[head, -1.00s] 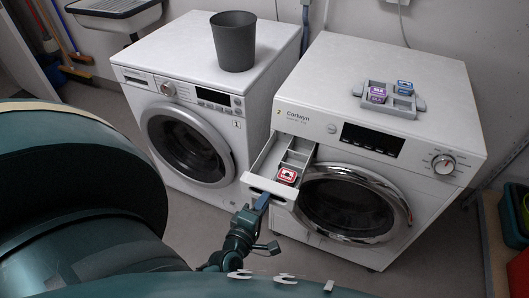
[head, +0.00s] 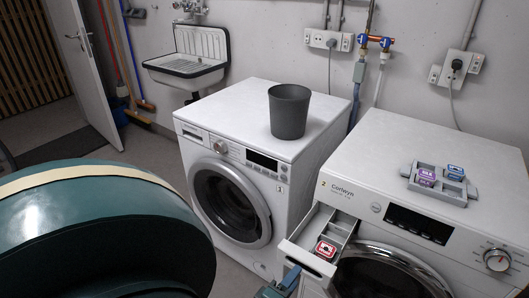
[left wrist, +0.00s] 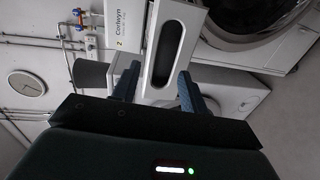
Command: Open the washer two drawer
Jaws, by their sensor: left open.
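Washer two (head: 350,192), marked "2 Corlwyn", stands at the right. Its drawer (head: 308,262) is pulled out at the upper left of the front, with a red-and-white item (head: 325,249) in one compartment. My left gripper (head: 290,276) is at the bottom edge of the head view, close to the drawer front, and mostly cut off. In the left wrist view, its two fingers (left wrist: 156,88) are apart. The drawer front (left wrist: 150,40), with its dark handle slot, lies ahead of and between them. I cannot tell whether they touch it. My right gripper is not in view.
Washer one (head: 262,200) stands to the left with a grey bin (head: 289,110) on top. A grey tray (head: 409,172) with purple and blue items sits on washer two. A sink (head: 201,52) hangs on the wall behind. My large green arm link blocks the lower left.

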